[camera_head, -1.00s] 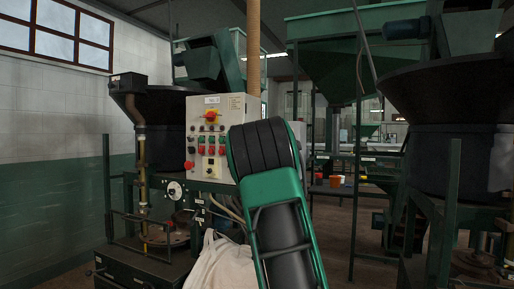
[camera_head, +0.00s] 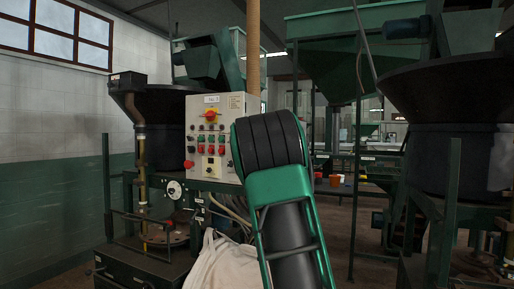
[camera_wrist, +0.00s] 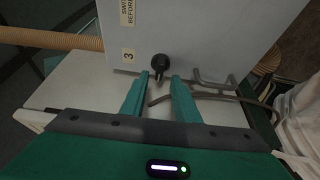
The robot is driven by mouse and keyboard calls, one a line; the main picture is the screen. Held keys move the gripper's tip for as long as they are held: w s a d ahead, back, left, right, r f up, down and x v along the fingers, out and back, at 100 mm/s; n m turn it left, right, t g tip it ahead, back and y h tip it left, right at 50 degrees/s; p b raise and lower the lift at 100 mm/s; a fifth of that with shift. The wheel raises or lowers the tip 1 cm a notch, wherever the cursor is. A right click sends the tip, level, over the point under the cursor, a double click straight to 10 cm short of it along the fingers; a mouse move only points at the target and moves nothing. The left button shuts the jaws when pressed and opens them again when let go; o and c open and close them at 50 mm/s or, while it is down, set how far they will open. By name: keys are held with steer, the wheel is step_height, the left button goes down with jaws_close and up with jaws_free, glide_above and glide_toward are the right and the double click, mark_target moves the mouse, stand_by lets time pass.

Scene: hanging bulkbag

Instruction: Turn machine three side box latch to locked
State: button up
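In the wrist view, the side box (camera_wrist: 205,35) is a pale grey box with a "3" label and a partly cut-off warning label. A black latch (camera_wrist: 160,64) sits near its lower edge, with its narrow handle pointing down in the picture. My gripper (camera_wrist: 160,77) is open, with its teal fingertips on either side of the latch handle and a visible gap between them. I cannot tell whether either finger touches it. In the head view, my arm hides the gripper and the latch.
A control panel (camera_head: 215,125) with buttons and a red-yellow switch stands left of my arm. A grey bracket and cable (camera_wrist: 212,80) are close to the right finger. A white bag (camera_head: 222,262) hangs below. A ribbed hose (camera_wrist: 50,40) runs at the left.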

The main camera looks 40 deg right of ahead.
steer(key=v, duration=0.8)
steer(key=shift+s+a, duration=0.25)
steer(key=s+a+f+m+g+y, duration=0.35)
steer(key=s+f, duration=0.35)
steer(key=f, duration=0.4)
steer(key=s+a+f+m+g+y, duration=0.25)
steer(key=s+a+f+m, duration=0.35)
steer(key=f, duration=0.6)
steer(key=s+a+f+m+g+y, duration=0.2)
steer(key=s+a+f, duration=0.3)
steer(key=s+a, duration=0.2)
steer(key=s+a+f+m+g+y, duration=0.2)
steer(key=s+a+f, duration=0.4)
steer(key=s, duration=0.6)
steer(key=s+a+f+m+g+y, duration=0.2)
steer(key=s+a+f, duration=0.3)
steer(key=s+a, duration=0.3)
steer(key=shift+s+f+g+y, duration=0.4)
steer(key=shift+s+g+y, duration=0.1)
steer(key=shift+s, duration=0.35)
